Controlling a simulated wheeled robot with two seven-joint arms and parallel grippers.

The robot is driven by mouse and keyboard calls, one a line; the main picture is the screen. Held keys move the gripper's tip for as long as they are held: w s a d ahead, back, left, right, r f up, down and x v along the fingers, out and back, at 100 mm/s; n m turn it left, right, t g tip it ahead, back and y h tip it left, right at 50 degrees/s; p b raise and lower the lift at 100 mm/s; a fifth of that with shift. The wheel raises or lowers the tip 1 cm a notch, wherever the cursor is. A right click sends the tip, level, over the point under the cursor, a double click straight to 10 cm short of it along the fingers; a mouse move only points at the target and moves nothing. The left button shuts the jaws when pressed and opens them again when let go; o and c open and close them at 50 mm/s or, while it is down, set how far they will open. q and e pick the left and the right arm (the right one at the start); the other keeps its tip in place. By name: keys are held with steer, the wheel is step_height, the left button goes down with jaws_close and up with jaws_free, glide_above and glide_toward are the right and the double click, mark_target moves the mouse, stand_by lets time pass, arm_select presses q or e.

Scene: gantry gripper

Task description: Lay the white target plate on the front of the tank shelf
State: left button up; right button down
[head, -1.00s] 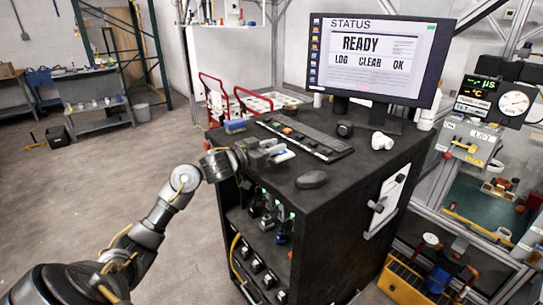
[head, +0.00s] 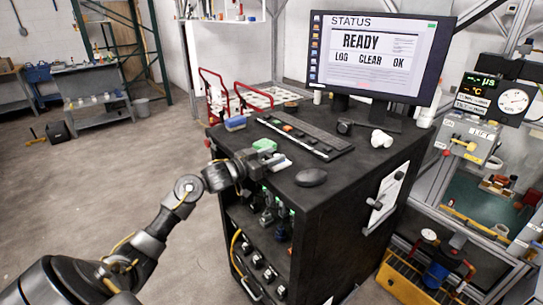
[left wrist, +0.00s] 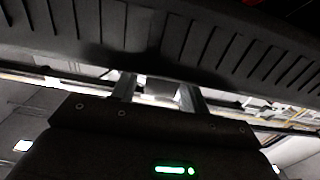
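My left gripper (head: 266,163) is at the left front edge of the black cart's top, close to a small white piece (head: 282,163); I cannot tell whether they touch. In the left wrist view my left gripper (left wrist: 158,92) has its two fingers apart, with a pale patch between them that I cannot identify. I cannot tell for sure which thing is the white target plate. A white panel (head: 388,196) with dark knobs is on the cart's right side. The tank (head: 482,205), with a teal inside, stands at the right; its shelf is not clear. My right gripper is not in view.
The black cart (head: 345,185) bears a monitor (head: 378,55), a keyboard (head: 305,135), a mouse (head: 311,177), a green block (head: 265,145) and a blue block (head: 235,124). A yellow crate (head: 402,285) is at the lower right. The floor at the left is mostly clear.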

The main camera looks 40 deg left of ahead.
arm_select(q)
steer(key=shift+o, duration=0.2)
steer(key=shift+r, duration=0.15)
steer(key=b+v, duration=0.3)
steer(key=v, duration=0.9)
